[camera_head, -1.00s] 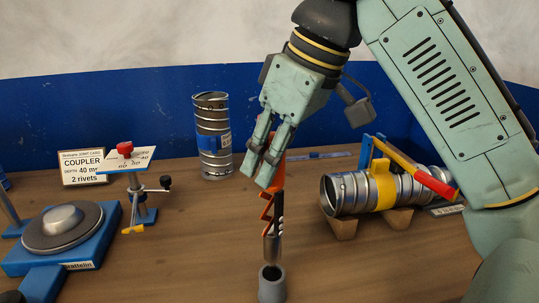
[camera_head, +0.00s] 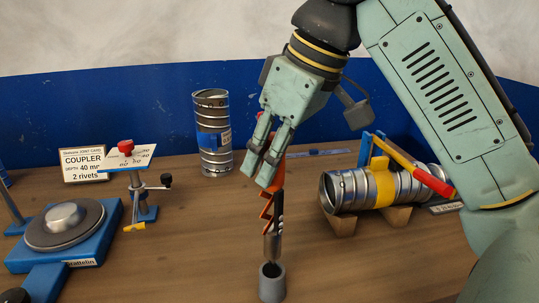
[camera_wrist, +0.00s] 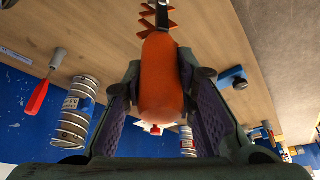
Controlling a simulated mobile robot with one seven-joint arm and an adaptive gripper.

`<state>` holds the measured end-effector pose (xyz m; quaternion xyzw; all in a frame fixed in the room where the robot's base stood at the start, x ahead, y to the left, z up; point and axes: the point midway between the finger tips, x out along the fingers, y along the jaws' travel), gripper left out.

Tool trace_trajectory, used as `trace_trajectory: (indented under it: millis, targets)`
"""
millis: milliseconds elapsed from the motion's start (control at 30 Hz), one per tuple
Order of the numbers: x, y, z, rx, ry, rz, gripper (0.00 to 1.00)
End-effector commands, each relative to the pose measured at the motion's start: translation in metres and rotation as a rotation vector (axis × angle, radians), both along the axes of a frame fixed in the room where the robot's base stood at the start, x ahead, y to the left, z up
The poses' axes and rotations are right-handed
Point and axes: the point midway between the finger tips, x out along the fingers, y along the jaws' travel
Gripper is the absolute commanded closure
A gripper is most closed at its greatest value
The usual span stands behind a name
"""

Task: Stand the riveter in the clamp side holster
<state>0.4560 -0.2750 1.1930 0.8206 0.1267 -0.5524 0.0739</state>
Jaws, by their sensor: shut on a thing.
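My gripper (camera_head: 269,168) is shut on the orange handle of the riveter (camera_head: 268,205). The riveter hangs nearly upright with its metal nose down. The wrist view shows the rounded orange handle end (camera_wrist: 160,85) between my two fingers. A small grey cup-like holster (camera_head: 271,288) stands on the table directly below. The nose tip is at or just above its dark opening; I cannot tell whether it is inside. A blue, yellow and red clamp (camera_head: 382,185) sits around a ribbed metal duct (camera_head: 345,190) to the right.
The duct rests on wooden blocks (camera_head: 342,223). An upright duct piece (camera_head: 213,135) stands at the back. A blue stand with a dial (camera_head: 140,180), a turntable (camera_head: 65,225) and a coupler card (camera_head: 83,163) are on the left. Table around the holster is clear.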

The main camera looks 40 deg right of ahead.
Motion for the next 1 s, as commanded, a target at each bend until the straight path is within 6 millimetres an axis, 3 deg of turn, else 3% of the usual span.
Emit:
trace_trajectory:
  millis: [1000]
  targets:
    - [0.0001, 0.0001, -0.0061, 0.0, -0.001, 0.0, 1.0]
